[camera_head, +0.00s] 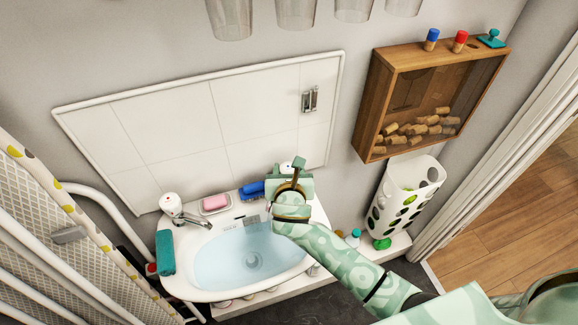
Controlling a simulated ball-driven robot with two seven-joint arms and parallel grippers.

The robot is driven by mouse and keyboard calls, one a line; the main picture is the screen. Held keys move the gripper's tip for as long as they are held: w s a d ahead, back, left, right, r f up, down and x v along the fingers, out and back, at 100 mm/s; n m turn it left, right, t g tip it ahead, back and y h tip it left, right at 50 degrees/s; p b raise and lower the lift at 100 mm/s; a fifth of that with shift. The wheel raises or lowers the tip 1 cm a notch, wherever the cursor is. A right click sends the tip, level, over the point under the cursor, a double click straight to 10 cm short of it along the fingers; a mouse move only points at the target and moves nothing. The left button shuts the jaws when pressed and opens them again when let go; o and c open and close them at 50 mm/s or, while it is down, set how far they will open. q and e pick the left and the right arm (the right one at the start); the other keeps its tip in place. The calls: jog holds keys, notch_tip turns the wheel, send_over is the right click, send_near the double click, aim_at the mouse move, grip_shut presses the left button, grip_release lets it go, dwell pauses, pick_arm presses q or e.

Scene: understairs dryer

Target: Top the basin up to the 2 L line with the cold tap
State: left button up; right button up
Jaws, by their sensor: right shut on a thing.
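The white basin (180,275) stands below the tiled splashback and holds pale blue water (235,262), with the round drain showing through it. Small dark marks (251,220) show on the basin's back wall, too small to read. A tap (172,205) with a white knob and chrome spout stands at the back left rim, its spout over the basin. Another white-topped tap (287,168) at the back right is mostly hidden behind my right gripper (287,181). That gripper is shut there, apparently on this tap; its fingertips are largely hidden. My left gripper is not in view.
A pink soap (215,202) and blue brush (252,190) lie along the back rim. A teal cloth (165,252) hangs at the left. A wooden cork box (366,110) and white holed holder (411,185) are at the right. White pipes (105,200) run at the left.

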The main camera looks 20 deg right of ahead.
jog(key=shift+m+g+h, duration=0.3)
jog(key=shift+m+h, duration=0.4)
jog(key=shift+h, duration=0.1)
jog(key=o, duration=1)
jog(key=shift+c, duration=0.2)
jog(key=p+v, duration=0.3)
jog(key=v, duration=0.9)
jog(key=shift+f, duration=0.1)
